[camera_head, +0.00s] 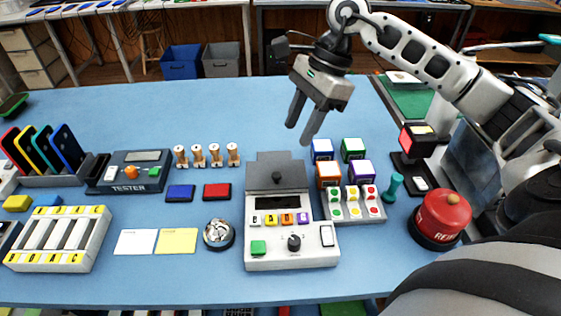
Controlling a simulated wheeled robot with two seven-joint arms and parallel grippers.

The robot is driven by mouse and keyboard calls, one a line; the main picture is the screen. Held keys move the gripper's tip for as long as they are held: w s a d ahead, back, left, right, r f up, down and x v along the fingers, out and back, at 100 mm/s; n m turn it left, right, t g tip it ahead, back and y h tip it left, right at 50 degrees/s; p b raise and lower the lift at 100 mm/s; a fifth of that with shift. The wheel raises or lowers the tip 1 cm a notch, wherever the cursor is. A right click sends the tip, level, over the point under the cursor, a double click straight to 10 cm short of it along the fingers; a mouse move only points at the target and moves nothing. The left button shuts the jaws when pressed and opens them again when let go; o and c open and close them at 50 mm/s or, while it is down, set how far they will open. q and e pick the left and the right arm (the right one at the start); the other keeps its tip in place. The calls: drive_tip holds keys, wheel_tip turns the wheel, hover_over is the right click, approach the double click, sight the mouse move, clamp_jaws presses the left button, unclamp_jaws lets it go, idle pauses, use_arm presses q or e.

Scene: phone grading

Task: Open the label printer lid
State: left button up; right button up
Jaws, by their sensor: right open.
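The label printer appears to be the white device (292,246) at the middle front of the blue table. It has a dark slot, a row of coloured lettered keys, a green button, a black dial and a white rocker. My left gripper is not in view.
Coloured cubes (322,150) and a tray of red and green buttons (354,212) stand close right of the printer. A red dome button (443,214) is farther right. The table behind the lid is clear.

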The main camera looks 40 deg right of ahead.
sight(278, 173)
drive_tip(key=p+x, duration=0.1)
drive_tip(key=x, duration=0.9)
drive_tip(key=shift+w+a, duration=0.1)
drive_tip(key=shift+w, duration=0.05)
clamp_jaws()
